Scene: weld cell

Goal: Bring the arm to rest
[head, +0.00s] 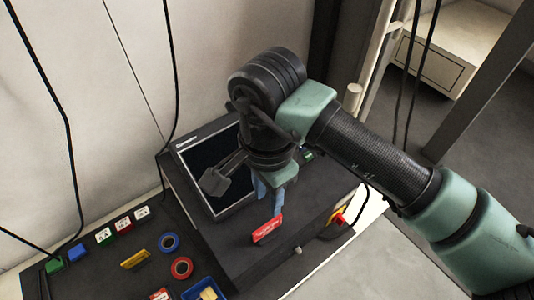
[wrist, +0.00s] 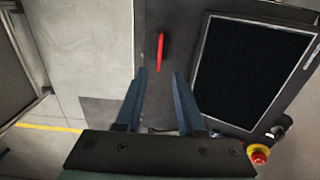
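My arm reaches in from the right in the head view, bent at the elbow, with my gripper (head: 269,207) pointing down over the dark console (head: 315,215). In the wrist view, the two blue fingers of my gripper (wrist: 161,73) stand apart with nothing held between them. A red block with pale lettering (head: 267,230) is on the console just below the fingertips in the head view. In the wrist view the same red block (wrist: 160,50) looks thin and lies beyond the fingertips, apart from them.
A dark screen (head: 205,160) is set in the console beside my gripper. An emergency stop button (wrist: 259,154) shows in the wrist view. Tape rolls (head: 181,268), a blue bin (head: 190,294) and small boxes lie on the bench at left. Cables hang at left; a post (head: 470,85) stands at right.

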